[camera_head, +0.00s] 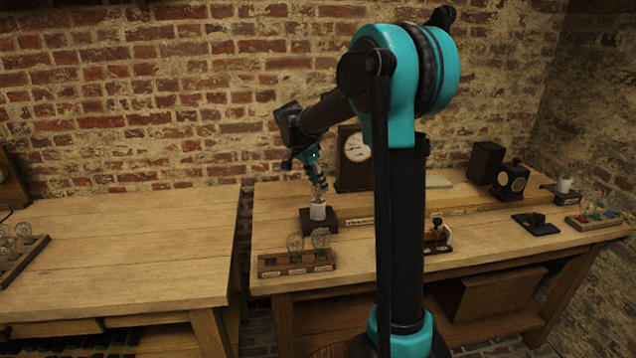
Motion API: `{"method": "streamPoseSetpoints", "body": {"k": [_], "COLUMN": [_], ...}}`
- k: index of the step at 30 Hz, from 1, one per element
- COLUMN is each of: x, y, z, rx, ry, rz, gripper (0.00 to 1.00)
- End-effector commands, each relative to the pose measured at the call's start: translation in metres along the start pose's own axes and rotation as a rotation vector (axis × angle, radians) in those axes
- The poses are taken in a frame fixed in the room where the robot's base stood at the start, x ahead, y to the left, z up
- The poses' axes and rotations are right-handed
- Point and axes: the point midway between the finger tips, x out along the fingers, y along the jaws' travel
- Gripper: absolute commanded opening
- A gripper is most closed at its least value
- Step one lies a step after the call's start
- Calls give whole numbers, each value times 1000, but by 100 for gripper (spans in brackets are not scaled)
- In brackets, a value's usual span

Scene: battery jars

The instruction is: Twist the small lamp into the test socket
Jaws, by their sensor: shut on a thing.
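The test socket (318,211) is a white cylinder on a dark block (319,222) near the left end of the right-hand bench. My gripper (320,184) points down right above it, its fingers shut on the small lamp (318,193). The lamp is a small glassy shape, mostly hidden by the fingers. It is in line with the socket top and close to it; I cannot tell whether its base is inside the socket. A wooden lamp rack (296,263) at the front left edge of this bench holds two clear round bulbs (295,243).
A wooden-cased dial meter (354,151) stands just behind and right of the socket. A strip with labels (420,213) runs along the bench. Dark boxes (486,162) stand at the back right. A second bench (120,250) lies left across a gap.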

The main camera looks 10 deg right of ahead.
Motion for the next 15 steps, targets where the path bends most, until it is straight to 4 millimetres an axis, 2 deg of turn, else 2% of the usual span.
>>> {"method": "streamPoseSetpoints", "body": {"k": [11,15], "x": [0,1], "y": [0,-1], "z": [0,0], "rx": [42,173], "ry": [-1,-2], "rz": [17,73], "gripper": [13,13]}}
